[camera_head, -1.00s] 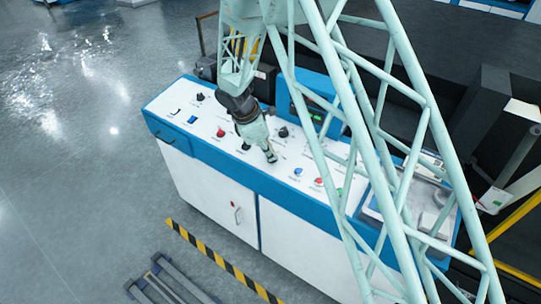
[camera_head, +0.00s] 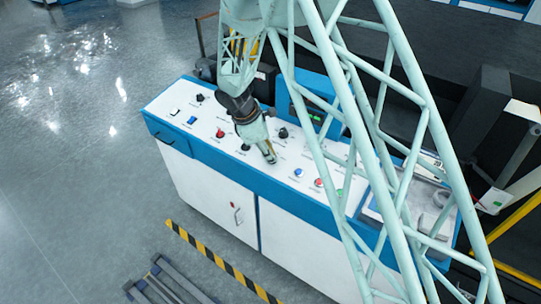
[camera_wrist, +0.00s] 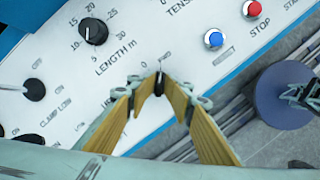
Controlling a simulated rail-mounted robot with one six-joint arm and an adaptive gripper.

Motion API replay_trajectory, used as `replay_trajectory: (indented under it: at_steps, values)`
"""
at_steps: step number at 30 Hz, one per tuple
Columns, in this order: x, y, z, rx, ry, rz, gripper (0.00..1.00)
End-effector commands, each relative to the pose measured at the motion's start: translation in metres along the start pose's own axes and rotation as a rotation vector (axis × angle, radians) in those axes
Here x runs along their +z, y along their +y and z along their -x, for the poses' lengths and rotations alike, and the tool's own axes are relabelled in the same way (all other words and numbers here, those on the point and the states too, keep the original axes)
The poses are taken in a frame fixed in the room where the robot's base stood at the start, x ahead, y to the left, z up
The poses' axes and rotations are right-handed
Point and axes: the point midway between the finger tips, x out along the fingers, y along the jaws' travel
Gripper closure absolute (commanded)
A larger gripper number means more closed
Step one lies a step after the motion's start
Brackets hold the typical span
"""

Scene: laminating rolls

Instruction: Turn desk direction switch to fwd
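The desk direction switch (camera_wrist: 158,86) is a small black knob on the white panel, with a 0 mark beside it and another small label that is too blurred to read. In the wrist view the tan fingers of my gripper (camera_wrist: 157,92) come together on either side of this knob and appear to touch it. The fingers partly hide the knob, so its exact angle is unclear. In the head view my gripper (camera_head: 271,158) points down onto the panel of the blue and white desk (camera_head: 210,172), and the switch is hidden beneath it.
A black length knob (camera_wrist: 93,31) and another black knob (camera_wrist: 34,89) lie to the left. A blue button (camera_wrist: 214,39) and a red stop button (camera_wrist: 252,9) lie to the right. A blue display box (camera_head: 318,92) stands behind on the desk.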

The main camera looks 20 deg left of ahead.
Motion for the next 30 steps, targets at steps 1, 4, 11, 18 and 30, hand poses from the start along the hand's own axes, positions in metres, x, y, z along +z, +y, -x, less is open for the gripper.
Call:
replay_trajectory:
  at_steps: [1,4,11,18,30]
  values:
    - [0.0,0.0,0.0,-0.001,-0.001,0.0,0.8]
    - [0.0,0.0,0.001,0.0,0.0,0.0,0.8]
    - [0.0,0.001,0.012,0.002,0.0,0.0,0.8]
    - [0.0,0.001,0.038,0.003,0.0,0.0,0.8]
    - [0.0,0.0,0.091,0.002,0.001,0.0,0.8]
